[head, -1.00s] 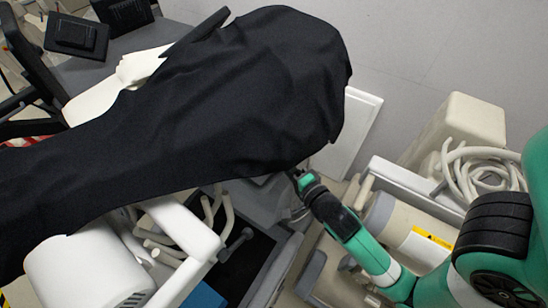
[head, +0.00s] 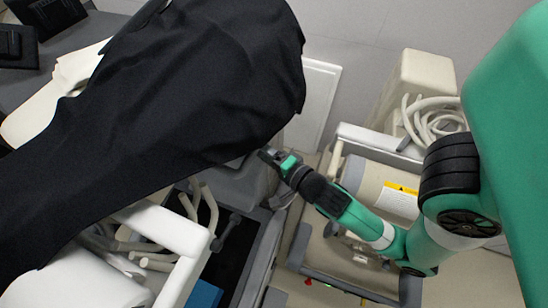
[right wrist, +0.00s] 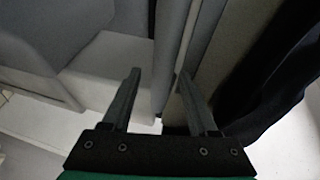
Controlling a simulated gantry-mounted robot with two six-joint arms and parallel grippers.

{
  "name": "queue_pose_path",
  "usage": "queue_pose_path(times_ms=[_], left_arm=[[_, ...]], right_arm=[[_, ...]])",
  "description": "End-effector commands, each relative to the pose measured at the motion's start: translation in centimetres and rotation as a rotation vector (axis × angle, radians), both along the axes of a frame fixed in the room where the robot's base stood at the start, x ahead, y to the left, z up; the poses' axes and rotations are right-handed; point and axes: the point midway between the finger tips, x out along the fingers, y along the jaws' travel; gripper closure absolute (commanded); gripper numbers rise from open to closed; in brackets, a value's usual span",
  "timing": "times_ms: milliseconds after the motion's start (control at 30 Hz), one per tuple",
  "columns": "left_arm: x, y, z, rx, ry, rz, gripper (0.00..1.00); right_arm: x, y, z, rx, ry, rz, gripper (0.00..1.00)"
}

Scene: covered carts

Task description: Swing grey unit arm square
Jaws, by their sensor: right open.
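A unit arm lies under a black cloth cover (head: 190,95) that runs from the lower left to the upper middle in the head view, so most of its shape is hidden. A grey body (head: 240,185) shows below the cloth's lower edge. My right gripper (head: 268,155) is at that lower right edge of the cloth. In the right wrist view its two fingers (right wrist: 160,95) are open, with grey panels (right wrist: 110,60) beyond them and dark cloth (right wrist: 265,85) at the right. I cannot tell whether they touch anything. My left gripper is not in view.
A beige cart (head: 372,180) with coiled pale hoses (head: 435,115) stands at the right. A white frame (head: 165,228) with hoses and a dark tray (head: 228,250) are at lower left. A white panel (head: 315,100) stands by the wall. Floor shows at lower right.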

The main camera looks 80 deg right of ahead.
Motion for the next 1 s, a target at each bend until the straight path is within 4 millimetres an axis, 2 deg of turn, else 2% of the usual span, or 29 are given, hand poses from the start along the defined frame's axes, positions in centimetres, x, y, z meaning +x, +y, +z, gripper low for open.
queue_pose_path(times_ms=[67,233,400,600,900,1000], left_arm=[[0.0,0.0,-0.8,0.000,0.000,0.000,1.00],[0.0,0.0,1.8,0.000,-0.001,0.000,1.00],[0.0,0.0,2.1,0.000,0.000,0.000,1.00],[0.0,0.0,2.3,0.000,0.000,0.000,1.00],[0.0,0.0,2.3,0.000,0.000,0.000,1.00],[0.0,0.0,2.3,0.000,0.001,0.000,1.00]], right_arm=[[-1.8,1.4,-0.1,0.000,0.004,0.008,0.41],[-4.5,3.2,1.4,-0.003,0.011,0.010,0.41],[-5.9,4.3,1.1,0.003,0.019,0.008,0.41],[-6.7,4.5,1.4,0.000,0.004,0.002,0.41],[-6.7,4.5,1.4,-0.003,0.003,0.000,0.41],[-6.9,4.3,0.7,-0.040,0.068,-0.001,0.41]])
